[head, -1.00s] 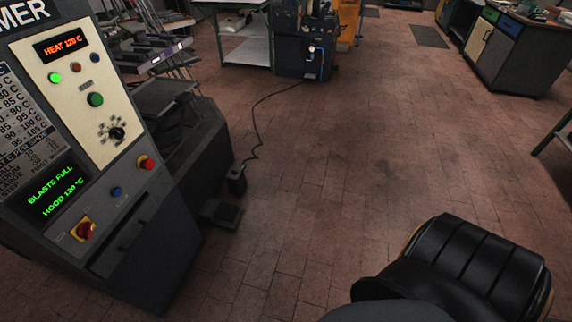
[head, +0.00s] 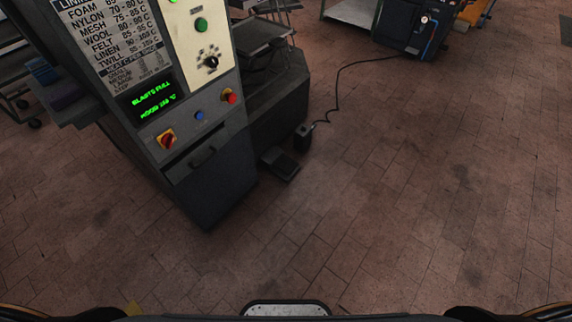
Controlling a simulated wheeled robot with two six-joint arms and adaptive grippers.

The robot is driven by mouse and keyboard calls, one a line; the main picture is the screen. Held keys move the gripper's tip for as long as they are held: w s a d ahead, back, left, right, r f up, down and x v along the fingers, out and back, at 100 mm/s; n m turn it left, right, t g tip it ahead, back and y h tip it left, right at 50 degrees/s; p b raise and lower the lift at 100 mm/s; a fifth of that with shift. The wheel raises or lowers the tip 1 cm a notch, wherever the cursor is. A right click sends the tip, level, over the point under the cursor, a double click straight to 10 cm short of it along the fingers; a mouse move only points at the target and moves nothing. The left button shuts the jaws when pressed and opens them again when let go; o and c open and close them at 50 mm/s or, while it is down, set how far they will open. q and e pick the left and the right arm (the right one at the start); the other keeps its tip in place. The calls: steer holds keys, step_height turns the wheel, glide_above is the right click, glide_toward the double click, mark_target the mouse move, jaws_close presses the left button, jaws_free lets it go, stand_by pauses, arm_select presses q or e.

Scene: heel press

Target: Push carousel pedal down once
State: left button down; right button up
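A flat dark foot pedal (head: 280,163) lies on the floor at the foot of the grey machine cabinet, left of the picture's middle. Just behind it, to the right, stands a small dark box (head: 303,137) with a black cable coming out of it. I cannot tell from the picture which of the two is called the carousel pedal. Nothing touches either of them. Neither of my grippers shows in the head view.
The control cabinet (head: 210,178) with its lit green display (head: 151,101) stands just left of the pedal. The black cable (head: 335,95) runs back to a dark machine (head: 405,30). The tiled floor (head: 400,220) in front and to the right is clear.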

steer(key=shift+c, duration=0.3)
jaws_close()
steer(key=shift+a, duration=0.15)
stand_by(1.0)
